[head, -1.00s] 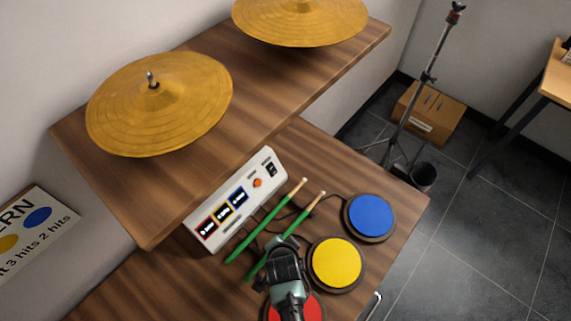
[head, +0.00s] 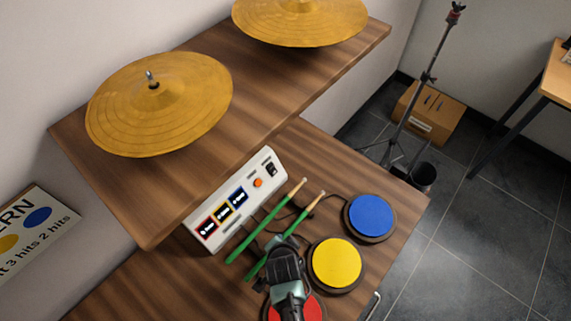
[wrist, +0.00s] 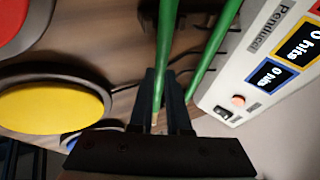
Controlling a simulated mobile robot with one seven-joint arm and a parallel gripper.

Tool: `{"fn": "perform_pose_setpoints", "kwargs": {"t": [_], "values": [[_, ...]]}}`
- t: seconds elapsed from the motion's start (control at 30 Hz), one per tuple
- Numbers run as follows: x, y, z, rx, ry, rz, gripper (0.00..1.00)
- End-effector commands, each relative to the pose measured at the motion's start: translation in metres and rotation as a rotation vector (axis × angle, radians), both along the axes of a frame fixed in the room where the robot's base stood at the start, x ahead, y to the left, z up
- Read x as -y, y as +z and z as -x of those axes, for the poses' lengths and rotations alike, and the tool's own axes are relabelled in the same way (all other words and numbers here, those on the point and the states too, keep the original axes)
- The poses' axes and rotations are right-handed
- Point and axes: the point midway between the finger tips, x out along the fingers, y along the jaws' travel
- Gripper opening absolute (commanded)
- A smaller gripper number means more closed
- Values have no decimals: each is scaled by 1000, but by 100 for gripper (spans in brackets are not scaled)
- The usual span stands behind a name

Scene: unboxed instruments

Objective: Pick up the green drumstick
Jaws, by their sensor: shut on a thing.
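Two green drumsticks with pale wooden tips lie side by side on the wooden table. My gripper (head: 276,243) is shut on the drumstick nearer the pads (head: 303,216), around the middle of its length. In the wrist view, this held drumstick (wrist: 166,45) runs between the two dark fingers (wrist: 164,82). The other drumstick (head: 246,246) lies beside it, nearer the white box, outside the fingers; it also shows in the wrist view (wrist: 211,52). I cannot tell any gap between the held stick and the table.
A white sound box (head: 236,201) stands just behind the sticks, under the edge of a raised wooden shelf (head: 215,125) bearing two cymbals. Yellow (head: 336,262), blue (head: 370,215) and red (head: 310,309) pads sit close on the right and front. A dark cable runs past the stick tips.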

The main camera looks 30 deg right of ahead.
Motion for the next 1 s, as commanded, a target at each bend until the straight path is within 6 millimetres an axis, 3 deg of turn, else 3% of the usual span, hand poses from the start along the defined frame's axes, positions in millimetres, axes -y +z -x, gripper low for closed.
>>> {"fn": "perform_pose_setpoints", "kwargs": {"t": [0.63,0.77,1.0], "values": [[0,7,0,1,0,1,0],[0,22,0,2,-1,0,0],[0,66,-1,3,1,0,0]]}}
